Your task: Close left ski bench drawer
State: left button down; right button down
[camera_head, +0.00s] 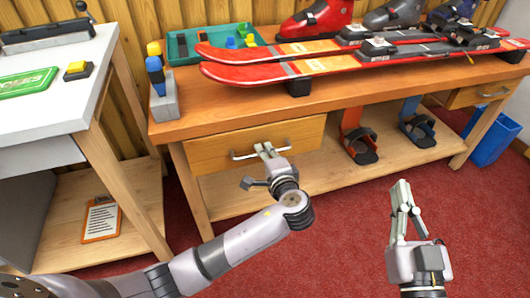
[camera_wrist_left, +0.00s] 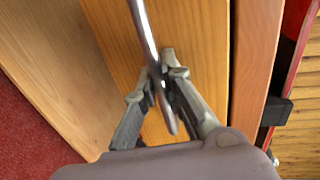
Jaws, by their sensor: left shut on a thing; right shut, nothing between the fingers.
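The left drawer (camera_head: 218,153) is a light wooden front under the left end of the ski bench (camera_head: 225,118), with a metal bar handle (camera_head: 243,156). My left gripper (camera_head: 264,149) is at this handle. In the left wrist view its fingers (camera_wrist_left: 160,85) are shut on the silver handle (camera_wrist_left: 143,30), with the drawer front (camera_wrist_left: 195,30) behind. The drawer looks near flush with the bench; I cannot tell how large any gap is. My right gripper (camera_head: 402,187) is shut and empty, above the red carpet right of the drawer.
Red skis (camera_head: 290,72), boots (camera_head: 315,20) and a green tray (camera_head: 183,48) are on the bench top. A white-topped table (camera_head: 60,105) stands at the left. A blue bin (camera_head: 492,140) is at the far right. The front carpet is clear.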

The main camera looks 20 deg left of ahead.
aim_at(262, 144)
dwell(0.3)
pick_arm(q)
jog(key=x, duration=0.3)
jog(key=r+x, duration=0.1)
jog(key=shift+w+a+f, duration=0.15)
jog(key=shift+w, duration=0.15)
pick_arm(e)
jog(key=shift+d+f+g, duration=0.1)
jog(key=shift+f+g, duration=0.4)
jog(key=shift+f, duration=0.3)
pick_arm(q)
jog(key=c, duration=2)
grip_release()
jog(key=shift+a, duration=0.1)
jog(key=shift+o, duration=0.2)
pick_arm(e)
jog(key=shift+w, duration=0.1)
pick_arm(q)
jog(key=shift+s+d, duration=0.35)
jog(key=v, duration=1.1)
